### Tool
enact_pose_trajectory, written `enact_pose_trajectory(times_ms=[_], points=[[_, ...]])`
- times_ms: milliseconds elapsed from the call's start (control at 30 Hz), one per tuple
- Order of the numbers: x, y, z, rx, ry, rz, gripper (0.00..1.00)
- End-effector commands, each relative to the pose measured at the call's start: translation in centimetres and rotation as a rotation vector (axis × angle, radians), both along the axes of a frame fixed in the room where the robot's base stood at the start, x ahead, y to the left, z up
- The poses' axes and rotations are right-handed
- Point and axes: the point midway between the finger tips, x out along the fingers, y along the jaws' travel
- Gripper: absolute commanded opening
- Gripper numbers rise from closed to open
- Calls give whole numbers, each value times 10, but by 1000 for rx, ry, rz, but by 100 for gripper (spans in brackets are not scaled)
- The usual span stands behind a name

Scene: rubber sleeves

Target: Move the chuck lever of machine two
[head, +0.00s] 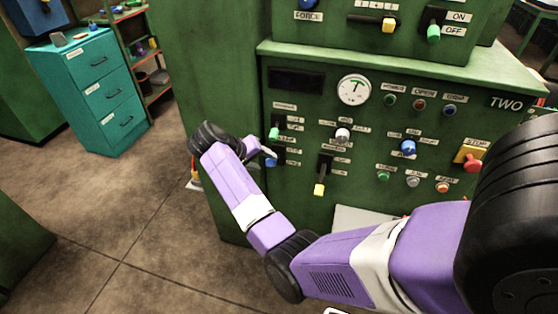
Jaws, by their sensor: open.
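Machine two is the green cabinet (500,78) marked "TWO". Its front has several levers: one with a green knob (274,133), one with a blue knob (270,161) just below it, and one with a yellow knob (319,189) hanging low in a black slot. The small labels are too blurred to tell which is the chuck lever. My gripper (266,151) is open at the left of the panel, close to the green and blue knobs. It looks empty. I cannot tell whether it touches either knob. My wrist partly hides the gripper.
A gauge (354,89), several buttons and a red stop button (472,164) on yellow are on the panel. The upper box has a yellow-tipped lever (389,24) and a green ON/OFF lever (433,34). A teal drawer cabinet (92,90) stands left. The floor (120,225) between is clear.

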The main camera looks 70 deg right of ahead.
Motion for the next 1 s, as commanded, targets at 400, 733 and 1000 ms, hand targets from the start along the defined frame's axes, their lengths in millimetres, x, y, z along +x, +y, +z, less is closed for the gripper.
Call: enact_pose_trajectory(times_ms=[400, 733, 1000], points=[[-7, -14, -18, 1, 2, 1, 52], [-18, -42, -51, 0, 1, 2, 52], [-20, -48, -58, -1, -1, 3, 52]])
